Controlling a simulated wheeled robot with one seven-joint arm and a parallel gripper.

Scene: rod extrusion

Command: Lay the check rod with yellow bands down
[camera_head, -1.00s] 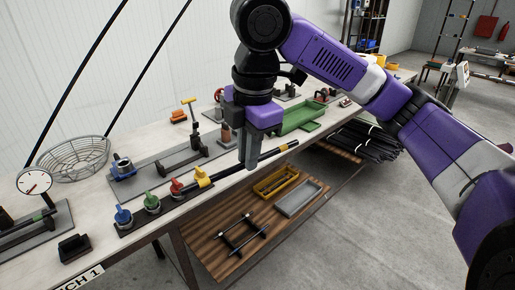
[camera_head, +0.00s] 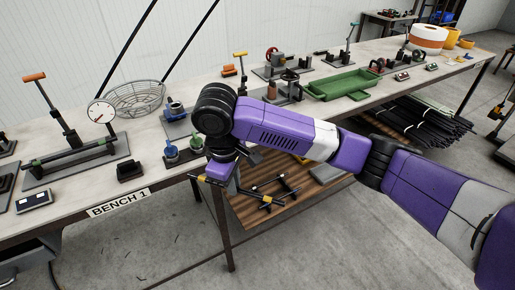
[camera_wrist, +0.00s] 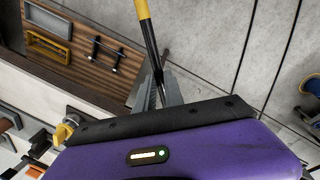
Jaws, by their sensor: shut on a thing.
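The check rod is black with yellow bands. In the wrist view the rod (camera_wrist: 151,40) runs up from between my fingers to a yellow band at the top edge. My gripper (camera_wrist: 158,92) is shut on it. In the head view my gripper (camera_head: 229,184) is in front of the bench edge, its fingers partly hidden. The rod (camera_head: 245,194) slants down to the right there, with yellow showing near both ends. A dark two-bar stand (camera_head: 284,186) on the lower shelf is behind it; it also shows in the wrist view (camera_wrist: 105,55), left of the rod.
The bench (camera_head: 90,200) carries a dial gauge (camera_head: 101,112), a wire basket (camera_head: 138,98) and a green tray (camera_head: 345,84). The slatted lower shelf (camera_head: 250,215) holds the stand. In the wrist view a yellow tray (camera_wrist: 48,48) lies on this shelf. The floor in front is clear.

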